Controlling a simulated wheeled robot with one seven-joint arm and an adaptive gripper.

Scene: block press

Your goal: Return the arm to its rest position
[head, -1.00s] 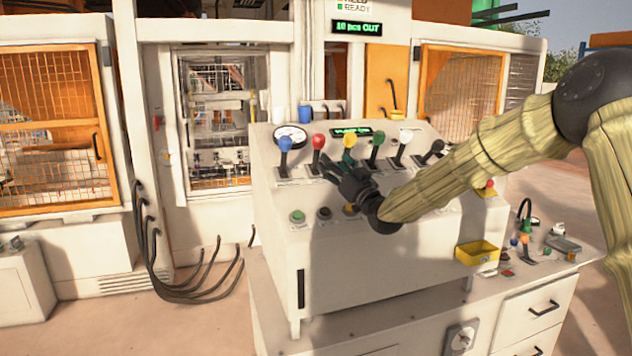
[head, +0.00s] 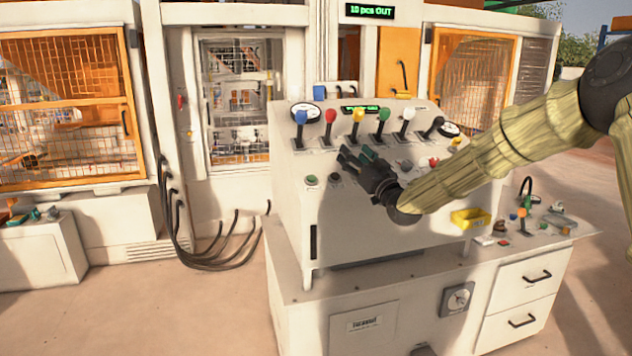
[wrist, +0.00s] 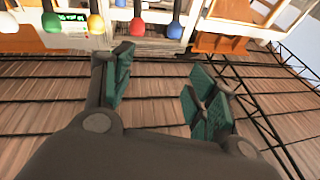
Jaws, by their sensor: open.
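My gripper (head: 360,158) is open and empty in the head view, in front of the sloped control panel of the white console (head: 420,215). It sits below the row of levers and looks clear of their knobs. The levers have blue (head: 301,117), red (head: 330,115), yellow (head: 358,115), green (head: 383,114), white (head: 408,113) and black (head: 437,123) knobs. In the wrist view the two green-padded fingers (wrist: 160,90) are spread with nothing between them. The lever knobs show upside down along that view's top edge, with the blue knob (wrist: 174,31) at the right.
Orange mesh cages (head: 65,110) stand behind. Open floor (head: 190,310) lies at left.

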